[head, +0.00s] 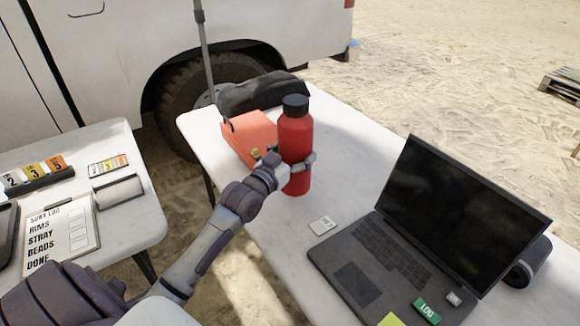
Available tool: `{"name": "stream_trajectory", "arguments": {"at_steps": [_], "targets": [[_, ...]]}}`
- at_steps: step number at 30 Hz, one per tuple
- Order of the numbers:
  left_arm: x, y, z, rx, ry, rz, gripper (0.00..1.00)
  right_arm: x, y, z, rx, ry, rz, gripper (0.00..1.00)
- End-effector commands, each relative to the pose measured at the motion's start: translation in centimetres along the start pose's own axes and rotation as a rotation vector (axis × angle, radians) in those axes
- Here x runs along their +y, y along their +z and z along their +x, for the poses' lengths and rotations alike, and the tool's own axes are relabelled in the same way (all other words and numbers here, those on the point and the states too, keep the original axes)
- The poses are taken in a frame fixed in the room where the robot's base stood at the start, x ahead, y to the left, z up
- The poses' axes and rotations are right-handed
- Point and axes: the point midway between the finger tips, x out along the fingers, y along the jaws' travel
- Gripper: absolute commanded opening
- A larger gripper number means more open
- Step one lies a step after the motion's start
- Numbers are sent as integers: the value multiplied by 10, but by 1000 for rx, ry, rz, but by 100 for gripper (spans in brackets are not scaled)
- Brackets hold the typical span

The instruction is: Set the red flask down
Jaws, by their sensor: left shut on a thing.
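The red flask (296,145) with a black cap is upright over the white table (345,130), left of the laptop. My left gripper (300,163) is shut on the flask's body, at about mid-height. Part of one finger shows at the flask's right side. I cannot tell whether the flask's base touches the table top. My right gripper is not in view.
An open laptop (390,245) stands at the front right, with a small white card (323,225) beside it. An orange box (245,135) and a dark bundle (262,92) lie behind the flask. Another white table (130,220) holds a sort-log board (60,235). Clear table lies right of the flask.

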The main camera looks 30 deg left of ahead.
Motion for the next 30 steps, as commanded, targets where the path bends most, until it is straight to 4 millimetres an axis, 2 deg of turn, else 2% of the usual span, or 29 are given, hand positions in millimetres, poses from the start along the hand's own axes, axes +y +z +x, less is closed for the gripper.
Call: {"name": "stream_trajectory", "arguments": {"at_steps": [3,7,16,27,28,30], "targets": [[-13,5,2,7,1,4,20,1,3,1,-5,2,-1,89],[-17,9,3,7,2,0,20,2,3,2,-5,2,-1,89],[-17,45,2,7,1,1,20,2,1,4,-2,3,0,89],[-17,49,2,9,2,1,20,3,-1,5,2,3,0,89],[-17,53,2,0,2,0,91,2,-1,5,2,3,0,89],[-17,52,2,0,2,0,100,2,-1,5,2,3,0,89]]}}
